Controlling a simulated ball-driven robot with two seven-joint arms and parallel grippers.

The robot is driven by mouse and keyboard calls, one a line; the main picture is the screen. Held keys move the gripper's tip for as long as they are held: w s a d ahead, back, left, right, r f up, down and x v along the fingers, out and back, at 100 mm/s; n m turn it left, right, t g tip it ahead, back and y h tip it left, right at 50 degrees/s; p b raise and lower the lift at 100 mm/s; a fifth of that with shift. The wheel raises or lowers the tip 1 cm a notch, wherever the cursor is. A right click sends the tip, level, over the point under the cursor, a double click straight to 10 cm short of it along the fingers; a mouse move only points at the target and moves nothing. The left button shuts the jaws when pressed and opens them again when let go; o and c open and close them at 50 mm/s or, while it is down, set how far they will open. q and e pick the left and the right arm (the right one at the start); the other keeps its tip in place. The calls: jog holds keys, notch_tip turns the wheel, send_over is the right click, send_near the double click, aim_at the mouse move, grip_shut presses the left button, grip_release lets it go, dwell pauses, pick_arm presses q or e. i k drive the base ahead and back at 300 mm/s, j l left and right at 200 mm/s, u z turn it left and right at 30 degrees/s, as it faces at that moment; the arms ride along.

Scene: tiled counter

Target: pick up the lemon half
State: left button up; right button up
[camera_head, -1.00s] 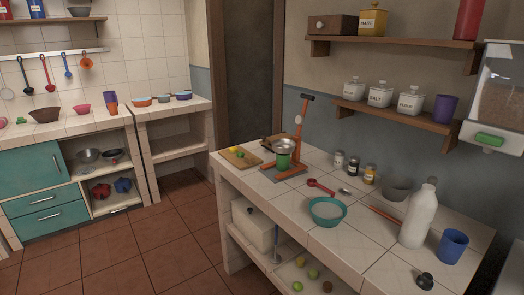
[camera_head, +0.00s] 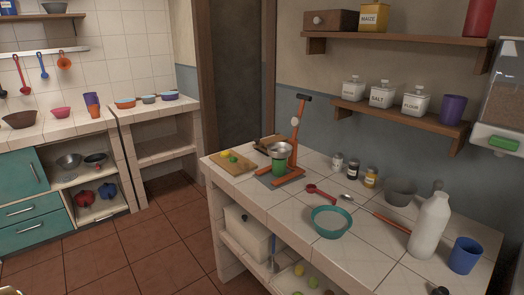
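A small yellow piece (camera_head: 225,154), which looks like the lemon half, lies on the wooden cutting board (camera_head: 243,166) at the far left end of the tiled counter. A small green piece (camera_head: 232,158) lies right beside it. They are too small to tell which way any cut face points. An orange citrus press (camera_head: 296,130) stands just right of the board, with a metal bowl and a green cup (camera_head: 279,161) at it.
The counter (camera_head: 270,213) also holds a teal bowl (camera_head: 331,221), a red ladle (camera_head: 321,194), small jars, a white bottle (camera_head: 430,225) and a blue cup (camera_head: 465,255). A shelf below holds a white box (camera_head: 246,233) and fruit. The tiled floor (camera_head: 130,250) at left is open.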

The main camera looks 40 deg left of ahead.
aim_at(224, 154)
jog(key=j+z, duration=0.3)
jog(key=j, duration=0.55)
jog(key=j+z, duration=0.35)
jog(key=j, duration=0.55)
jog(key=k+j+z, duration=0.1)
jog(key=j+z, duration=0.2)
jog(key=j, duration=0.55)
